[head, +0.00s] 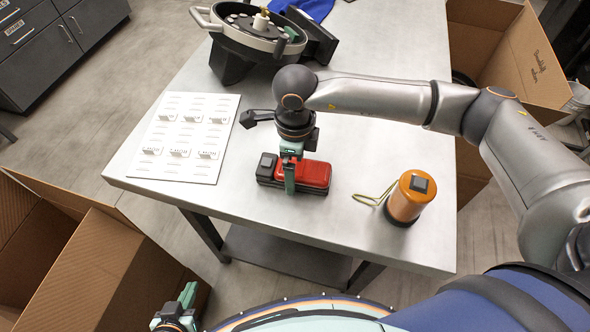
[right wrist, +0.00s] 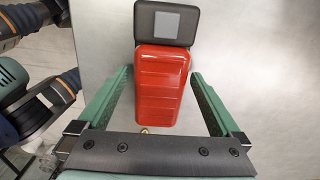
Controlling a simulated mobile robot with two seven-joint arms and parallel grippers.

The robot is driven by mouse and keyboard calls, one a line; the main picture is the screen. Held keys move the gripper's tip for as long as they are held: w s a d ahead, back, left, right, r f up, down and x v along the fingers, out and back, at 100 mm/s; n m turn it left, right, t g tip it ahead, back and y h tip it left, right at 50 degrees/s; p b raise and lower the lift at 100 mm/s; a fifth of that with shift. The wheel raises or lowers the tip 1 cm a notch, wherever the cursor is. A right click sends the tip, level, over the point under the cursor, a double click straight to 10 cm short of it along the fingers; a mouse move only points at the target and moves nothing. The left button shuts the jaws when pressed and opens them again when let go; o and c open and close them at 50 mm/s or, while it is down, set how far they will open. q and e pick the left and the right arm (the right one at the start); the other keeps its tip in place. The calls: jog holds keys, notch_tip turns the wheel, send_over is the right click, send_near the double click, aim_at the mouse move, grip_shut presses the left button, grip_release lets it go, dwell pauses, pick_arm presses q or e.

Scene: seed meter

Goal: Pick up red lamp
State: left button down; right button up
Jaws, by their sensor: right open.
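The red lamp (head: 316,174) lies on its side on the metal table, with a dark grey end (head: 267,166) to the left. In the right wrist view the red lamp (right wrist: 163,85) sits between the two green fingers of my right gripper (right wrist: 161,82), with a visible gap on each side. My right gripper (head: 290,178) points down over the lamp and is open; its near finger hides part of the lamp's side. My left gripper (head: 182,304) is low at the left, off the table, away from the lamp; its jaw gap is unclear.
An orange cylindrical lamp (head: 407,199) with a wire loop stands right of the red lamp. A white board (head: 183,137) with small clips lies left. A round seed meter (head: 258,30) is at the back. Open cardboard boxes (head: 95,268) flank the table (head: 350,250).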

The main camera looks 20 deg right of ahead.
jog(key=c, duration=1.1)
jog(key=shift+r, duration=0.1)
jog(key=shift+c, duration=0.2)
jog(key=shift+w+r, duration=0.1)
jog(key=shift+r, duration=0.1)
jog(key=r, duration=0.3)
jog(key=shift+s+a+r+b, duration=0.15)
jog(key=shift+s+a+b, duration=0.1)
jog(key=shift+a+b, duration=0.05)
jog(key=s+a+r+b, duration=0.2)
jog(key=s+a+r, duration=0.6)
jog(key=s+r, duration=0.1)
jog(key=shift+s+a, duration=0.35)
jog(key=shift+s, duration=0.1)
